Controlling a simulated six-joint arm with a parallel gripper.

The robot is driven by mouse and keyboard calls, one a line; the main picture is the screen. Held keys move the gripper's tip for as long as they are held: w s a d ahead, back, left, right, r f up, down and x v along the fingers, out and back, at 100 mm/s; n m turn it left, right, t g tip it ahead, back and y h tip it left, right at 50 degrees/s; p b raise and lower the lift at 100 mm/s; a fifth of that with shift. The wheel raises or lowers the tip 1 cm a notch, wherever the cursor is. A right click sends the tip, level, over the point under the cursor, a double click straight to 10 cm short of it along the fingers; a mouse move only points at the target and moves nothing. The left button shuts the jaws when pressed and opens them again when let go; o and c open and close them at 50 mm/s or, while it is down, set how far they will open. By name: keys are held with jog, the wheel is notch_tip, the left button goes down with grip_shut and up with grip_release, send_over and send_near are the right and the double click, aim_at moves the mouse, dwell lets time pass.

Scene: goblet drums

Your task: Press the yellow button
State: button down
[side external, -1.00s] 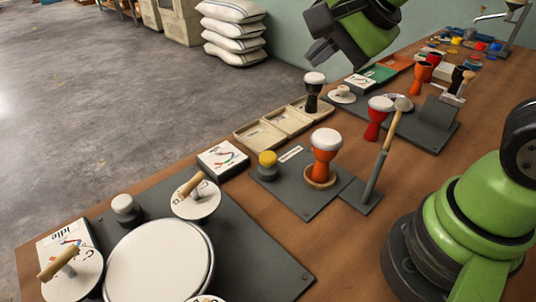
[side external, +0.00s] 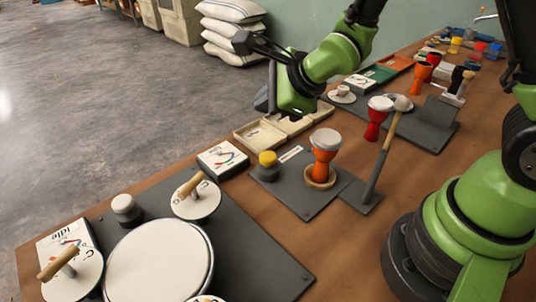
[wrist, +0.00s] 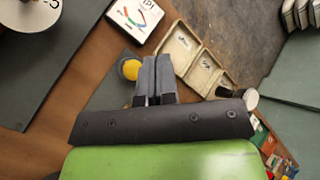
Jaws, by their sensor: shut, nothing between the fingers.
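The yellow button (side external: 267,158) is a yellow cap on a dark round base, standing on a dark grey plate (side external: 303,203). In the wrist view the yellow button (wrist: 130,69) shows just left of my fingertips and is partly hidden by them. My gripper (side external: 266,101) is in the air above the pale trays, up and beyond the button, apart from it. In the wrist view my gripper's grey fingers (wrist: 152,60) are together with nothing between them.
An orange goblet drum (side external: 325,152) stands in a wooden ring right of the button, beside a mallet (side external: 378,165) on a post. Pale trays (side external: 262,138) and a white display box (side external: 222,158) lie nearby. A large white drum (side external: 158,262) is in front.

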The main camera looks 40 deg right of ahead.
aim_at(262, 155)
jog(key=shift+f, duration=0.1)
jog(key=shift+f, duration=4.3)
jog(key=shift+f, duration=0.2)
jog(key=shift+f, duration=0.25)
jog(key=shift+f, duration=0.95)
jog(key=shift+r, duration=1.4)
jog(key=shift+r, duration=2.5)
